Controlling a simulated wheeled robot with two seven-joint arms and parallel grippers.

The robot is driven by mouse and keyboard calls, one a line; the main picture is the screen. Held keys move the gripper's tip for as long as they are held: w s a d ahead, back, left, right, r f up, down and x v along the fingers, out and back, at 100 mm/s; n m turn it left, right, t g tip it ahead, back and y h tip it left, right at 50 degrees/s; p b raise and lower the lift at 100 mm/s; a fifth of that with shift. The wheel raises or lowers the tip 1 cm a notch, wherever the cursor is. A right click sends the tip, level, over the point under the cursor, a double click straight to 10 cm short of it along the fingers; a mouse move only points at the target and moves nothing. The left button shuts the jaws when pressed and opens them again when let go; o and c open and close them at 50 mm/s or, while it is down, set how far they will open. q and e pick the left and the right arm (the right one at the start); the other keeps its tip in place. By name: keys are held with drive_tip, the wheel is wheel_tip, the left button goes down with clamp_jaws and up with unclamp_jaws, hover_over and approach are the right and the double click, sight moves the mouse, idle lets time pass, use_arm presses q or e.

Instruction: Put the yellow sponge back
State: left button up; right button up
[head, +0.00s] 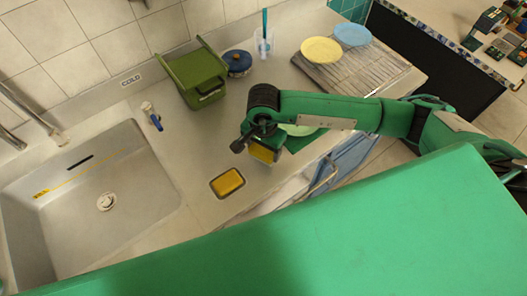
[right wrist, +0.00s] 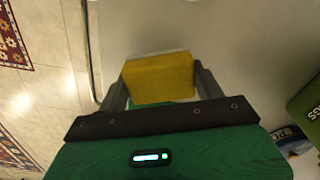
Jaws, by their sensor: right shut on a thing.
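My right gripper (head: 262,150) is shut on the yellow sponge (head: 264,153) and holds it over the counter near its front edge. In the right wrist view the sponge (right wrist: 158,78) is a yellow block between the two fingers, with a pale edge along its far side. A dark-rimmed shallow tray (head: 213,184) with a yellow inside lies on the counter, left of and nearer than the gripper. I cannot tell whether its yellow is its floor or another sponge. My left gripper is not in view.
The sink (head: 150,160) is at left. A green box (head: 194,77), a blue pot (head: 238,62) and a clear cup (head: 263,42) stand along the back. A yellow plate (head: 321,50) and a blue plate (head: 352,35) are on the drainer. Bare counter lies between sink and tray.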

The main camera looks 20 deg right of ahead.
sight(263, 155)
wheel_tip(263, 155, down, 3)
drive_tip(key=shift+f+p, duration=0.15)
drive_tip(key=shift+p, duration=0.2)
drive_tip(key=shift+f, duration=0.1)
drive_tip(key=shift+f+b, duration=0.1)
drive_tip(key=shift+b, duration=0.2)
drive_tip(key=o, duration=0.9)
drive_tip(key=shift+o, duration=0.2)
drive_tip(key=shift+r, duration=0.2)
